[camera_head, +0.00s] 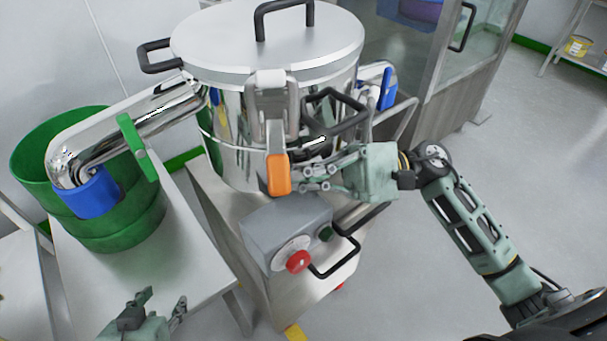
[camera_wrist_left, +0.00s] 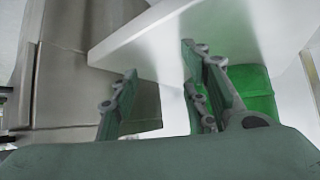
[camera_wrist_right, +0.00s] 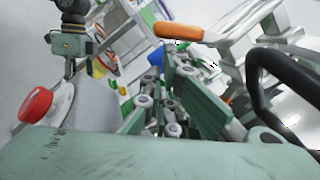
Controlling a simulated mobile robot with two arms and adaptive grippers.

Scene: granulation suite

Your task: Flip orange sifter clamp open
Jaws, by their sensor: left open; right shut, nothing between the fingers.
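The orange clamp handle (camera_head: 278,174) hangs down at the lower end of a metal clamp (camera_head: 272,110) on the front of the steel sifter (camera_head: 225,120). It also shows in the right wrist view (camera_wrist_right: 178,31), beyond the fingertips. My right gripper (camera_head: 312,178) is shut and empty, just right of the orange handle in the head view. I cannot tell whether its fingertips touch the handle. My left gripper (camera_head: 160,305) is open and empty, low at the left, apart from the sifter. The left wrist view (camera_wrist_left: 155,85) shows its fingers spread below the white table.
A grey control box with a red button (camera_head: 298,262) sits below the clamp. A black handle (camera_head: 338,112) juts out near my right gripper. A green bin (camera_head: 110,215) stands on the white table (camera_head: 190,255) at left. Open floor lies at right.

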